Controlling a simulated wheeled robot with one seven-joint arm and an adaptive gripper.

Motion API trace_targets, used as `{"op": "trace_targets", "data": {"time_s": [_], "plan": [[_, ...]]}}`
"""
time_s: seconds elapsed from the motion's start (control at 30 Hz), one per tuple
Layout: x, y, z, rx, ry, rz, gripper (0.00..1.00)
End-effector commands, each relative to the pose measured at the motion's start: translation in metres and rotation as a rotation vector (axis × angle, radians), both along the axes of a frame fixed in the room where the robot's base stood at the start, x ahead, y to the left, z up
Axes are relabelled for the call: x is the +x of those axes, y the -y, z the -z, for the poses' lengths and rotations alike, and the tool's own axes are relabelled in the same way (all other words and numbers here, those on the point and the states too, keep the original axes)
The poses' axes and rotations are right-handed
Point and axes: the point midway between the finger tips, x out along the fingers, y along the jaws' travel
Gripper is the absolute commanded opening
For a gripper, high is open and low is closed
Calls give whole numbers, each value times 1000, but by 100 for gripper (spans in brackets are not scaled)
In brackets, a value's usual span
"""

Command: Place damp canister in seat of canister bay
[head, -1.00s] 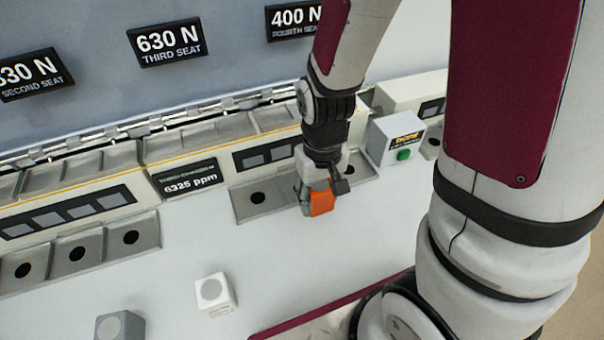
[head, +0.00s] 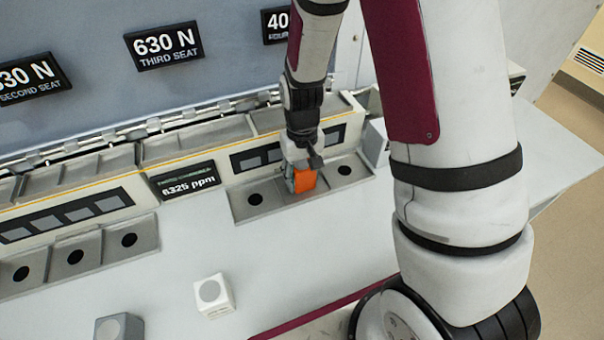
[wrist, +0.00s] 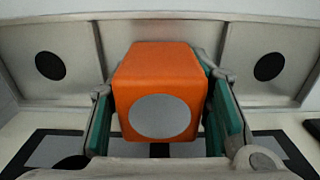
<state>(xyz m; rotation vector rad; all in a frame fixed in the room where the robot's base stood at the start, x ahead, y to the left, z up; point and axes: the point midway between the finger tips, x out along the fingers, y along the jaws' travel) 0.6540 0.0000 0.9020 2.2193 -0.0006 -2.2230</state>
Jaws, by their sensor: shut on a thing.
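My gripper (head: 303,170) is shut on an orange canister (head: 305,181) with a grey disc on one face. In the wrist view the canister (wrist: 160,85) sits between the two teal-lined fingers. It is over the middle seat of a grey metal bay (head: 285,208). The bay's left seat (head: 238,203) and right seat (head: 358,176) are empty, each with a black round spot. The canister hides the middle seat's spot. I cannot tell whether its underside touches the seat.
A white canister (head: 214,295) and a grey canister (head: 119,327) stand on the pale worktop near the front. Another row of empty seats (head: 76,254) lies to the left. A panel reading 6325 ppm (head: 186,181) stands behind. My arm partly covers a box right of the bay.

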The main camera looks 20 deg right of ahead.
Motion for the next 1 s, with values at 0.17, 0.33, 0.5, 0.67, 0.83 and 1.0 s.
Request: {"op": "trace_targets", "data": {"time_s": [0.17, 0.33, 0.5, 0.67, 0.83, 1.0], "plan": [[0, 0, -1, 0, 2, 0, 14], [0, 0, 3, 0, 1, 0, 47], [0, 0, 2, 0, 2, 0, 65], [0, 0, 2, 0, 2, 0, 65], [1, 0, -4, 0, 3, 0, 65], [2, 0, -29, 0, 7, -1, 65]]}}
